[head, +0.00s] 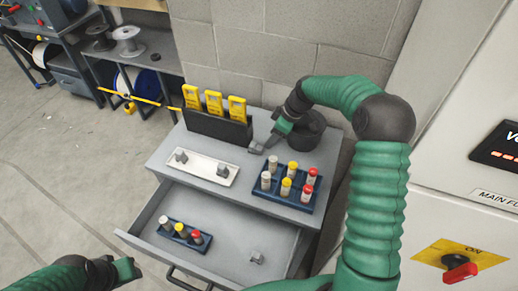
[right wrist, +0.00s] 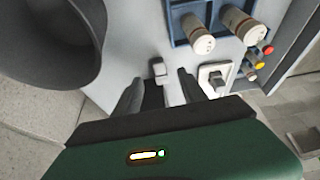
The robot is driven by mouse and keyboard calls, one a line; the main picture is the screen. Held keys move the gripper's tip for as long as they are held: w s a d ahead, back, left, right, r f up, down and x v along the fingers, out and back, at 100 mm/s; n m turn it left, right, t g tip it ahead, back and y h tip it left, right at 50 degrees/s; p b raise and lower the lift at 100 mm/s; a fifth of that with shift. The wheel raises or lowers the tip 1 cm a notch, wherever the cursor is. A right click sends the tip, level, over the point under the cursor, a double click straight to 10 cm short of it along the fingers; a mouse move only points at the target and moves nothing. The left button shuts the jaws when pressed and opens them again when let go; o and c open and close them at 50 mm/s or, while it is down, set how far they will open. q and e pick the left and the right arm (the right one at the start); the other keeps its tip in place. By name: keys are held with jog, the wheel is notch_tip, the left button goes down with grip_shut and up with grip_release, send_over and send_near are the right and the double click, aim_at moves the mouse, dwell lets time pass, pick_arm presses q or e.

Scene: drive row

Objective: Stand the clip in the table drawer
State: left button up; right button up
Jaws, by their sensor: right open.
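A grey clip (right wrist: 158,70) lies on the cabinet top between the open fingers of my right gripper (right wrist: 160,90). In the head view my right gripper (head: 267,141) reaches down beside the black pot, and I cannot clearly separate the clip from the fingertips there. Two grey clips (head: 181,156) sit on a white tray (head: 203,178) on the cabinet top. Another grey clip (head: 257,257) is in the open table drawer (head: 225,252), at its right side. My left gripper (head: 127,269) is at the lower left, outside the drawer; its jaws are unclear.
A blue rack (head: 283,201) of capped vials stands right of the white tray. A smaller blue rack (head: 178,238) with vials is in the drawer's left part. A black holder (head: 215,128) with yellow tools and a black pot (head: 308,130) stand behind. The drawer's middle is clear.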

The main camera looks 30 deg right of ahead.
aim_at(261, 148)
jog(key=x, duration=0.6)
jog(key=p+x, duration=0.1)
jog(key=x, duration=0.2)
jog(key=shift+w+f, duration=0.15)
jog(key=shift+w, duration=0.25)
grip_shut()
